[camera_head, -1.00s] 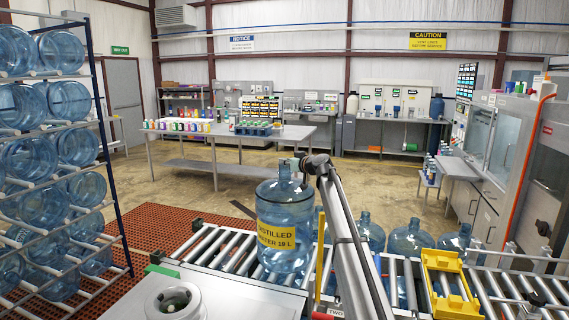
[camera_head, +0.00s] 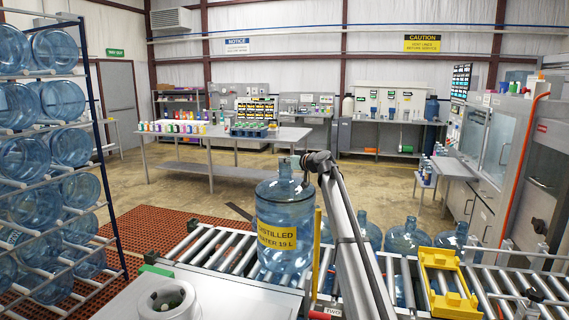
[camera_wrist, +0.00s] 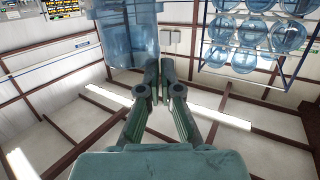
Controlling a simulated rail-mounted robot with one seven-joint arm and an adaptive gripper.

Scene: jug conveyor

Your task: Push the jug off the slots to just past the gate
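The clear blue jug (camera_head: 284,210) with a yellow "distilled water 19 L" label stands upright on the conveyor rollers (camera_head: 215,246). A thin yellow upright bar (camera_head: 316,250), perhaps part of the gate, stands close to its right side. My arm reaches up on the right, and its wrist is bent left at the height of the jug's neck. In the wrist view my gripper (camera_wrist: 159,80) has its two fingers together with nothing visible between them. The blue jug (camera_wrist: 125,40) shows just beyond the fingertips; contact cannot be told. The slots cannot be made out.
Several blue jugs (camera_head: 405,238) stand behind the conveyor's right part. A yellow frame (camera_head: 445,280) sits on the right rollers. A rack of jugs (camera_head: 50,150) stands at left. A pale cylindrical fixture (camera_head: 167,300) is in the foreground. Rollers left of the jug are clear.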

